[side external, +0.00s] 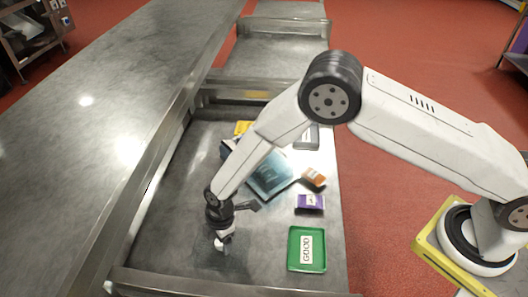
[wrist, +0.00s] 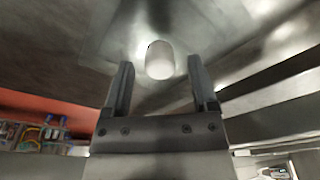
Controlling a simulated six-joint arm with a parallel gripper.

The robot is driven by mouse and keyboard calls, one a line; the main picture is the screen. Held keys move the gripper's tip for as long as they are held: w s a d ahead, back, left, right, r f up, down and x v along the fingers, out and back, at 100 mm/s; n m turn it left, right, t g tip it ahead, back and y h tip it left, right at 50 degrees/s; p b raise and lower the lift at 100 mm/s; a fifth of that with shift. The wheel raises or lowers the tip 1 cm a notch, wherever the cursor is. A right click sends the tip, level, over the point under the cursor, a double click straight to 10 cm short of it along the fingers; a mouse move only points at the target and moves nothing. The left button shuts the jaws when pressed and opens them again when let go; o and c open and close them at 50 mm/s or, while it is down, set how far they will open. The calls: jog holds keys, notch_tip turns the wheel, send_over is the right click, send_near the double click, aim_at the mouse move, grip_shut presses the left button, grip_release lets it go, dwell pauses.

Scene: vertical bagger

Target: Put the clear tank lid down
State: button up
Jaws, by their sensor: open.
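My gripper (side external: 221,230) points down low over the near left part of the metal work surface. In the wrist view its two fingers (wrist: 161,64) are apart. A pale, rounded white knob (wrist: 160,58) shows between the fingertips, with a gap on each side. A faint see-through sheet with straight edges, seemingly the clear tank lid (wrist: 112,32), spreads around the knob against the grey metal. In the side view the lid is barely visible below the gripper. A bluish see-through box, perhaps the tank (side external: 270,177), stands farther back, partly behind my arm.
A green tray (side external: 293,262) marked GOOD lies at the near right. A purple packet (side external: 310,202) and an orange packet (side external: 314,177) lie right of the bluish box. A raised metal rail (side external: 165,150) runs along the left. Bare surface (side external: 262,235) lies between gripper and green tray.

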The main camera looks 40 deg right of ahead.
notch_tip(320, 180, up, 11)
jog(key=d, duration=0.1)
jog(key=shift+d, duration=0.35)
dwell(0.6)
jog(key=s+d+r+m+t, duration=0.1)
jog(key=d+r+m, duration=0.3)
jog(key=d, duration=0.3)
jog(key=s+d+r+m, duration=0.1)
jog(key=d+r+m, duration=0.3)
jog(key=d, duration=0.4)
jog(key=s+d+r+m+t+h, duration=0.1)
jog(key=s+d+r+m, duration=0.3)
jog(key=s+d+m, duration=0.6)
jog(key=shift+s+d+t+h, duration=0.3)
jog(key=shift+s+d+h, duration=0.15)
jog(key=shift+d, duration=0.8)
